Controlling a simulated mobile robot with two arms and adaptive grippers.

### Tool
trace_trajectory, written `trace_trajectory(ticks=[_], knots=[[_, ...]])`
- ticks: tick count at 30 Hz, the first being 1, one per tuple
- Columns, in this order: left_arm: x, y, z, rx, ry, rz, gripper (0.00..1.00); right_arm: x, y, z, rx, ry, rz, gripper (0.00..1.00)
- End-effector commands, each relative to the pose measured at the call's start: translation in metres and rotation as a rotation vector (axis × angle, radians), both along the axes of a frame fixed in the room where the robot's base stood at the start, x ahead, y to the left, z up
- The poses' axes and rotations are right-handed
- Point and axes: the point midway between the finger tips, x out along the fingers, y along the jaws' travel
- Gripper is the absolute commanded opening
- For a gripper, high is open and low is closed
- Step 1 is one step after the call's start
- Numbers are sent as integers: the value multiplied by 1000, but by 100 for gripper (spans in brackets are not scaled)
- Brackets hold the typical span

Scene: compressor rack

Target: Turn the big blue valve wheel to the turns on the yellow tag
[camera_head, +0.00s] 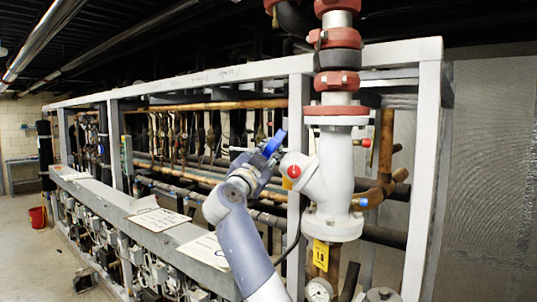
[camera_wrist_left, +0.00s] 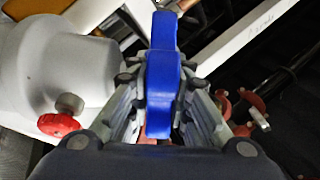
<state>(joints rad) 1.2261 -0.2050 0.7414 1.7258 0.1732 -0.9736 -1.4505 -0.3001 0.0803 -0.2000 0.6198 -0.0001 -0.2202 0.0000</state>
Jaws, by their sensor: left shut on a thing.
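The blue valve wheel (camera_head: 274,142) sits at the end of the white angled branch of the big valve body (camera_head: 334,175), seen nearly edge-on. My left gripper (camera_head: 262,160) reaches up to it from below. In the left wrist view the blue wheel (camera_wrist_left: 163,75) stands between the two fingers of my left gripper (camera_wrist_left: 160,100), which is shut on its rim. My right gripper is out of view.
A pale rack post (camera_head: 298,150) stands just behind the wheel. A red cap (camera_head: 294,171) is on the valve branch, and a red knob (camera_wrist_left: 58,124) shows near the left finger. A pressure gauge (camera_head: 319,290) sits below. Open floor lies at left with a red bucket (camera_head: 38,217).

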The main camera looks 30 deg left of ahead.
Motion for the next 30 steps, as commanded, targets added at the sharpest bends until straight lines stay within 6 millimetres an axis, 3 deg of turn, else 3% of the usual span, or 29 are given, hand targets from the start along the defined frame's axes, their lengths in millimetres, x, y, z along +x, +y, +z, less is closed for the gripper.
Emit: trace_trajectory(ticks=[10, 30], knots=[[0, -1, 1, -53, 137, 97, 0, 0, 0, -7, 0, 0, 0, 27], [3, -5, 11, -259, 585, 412, 0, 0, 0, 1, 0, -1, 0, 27]])
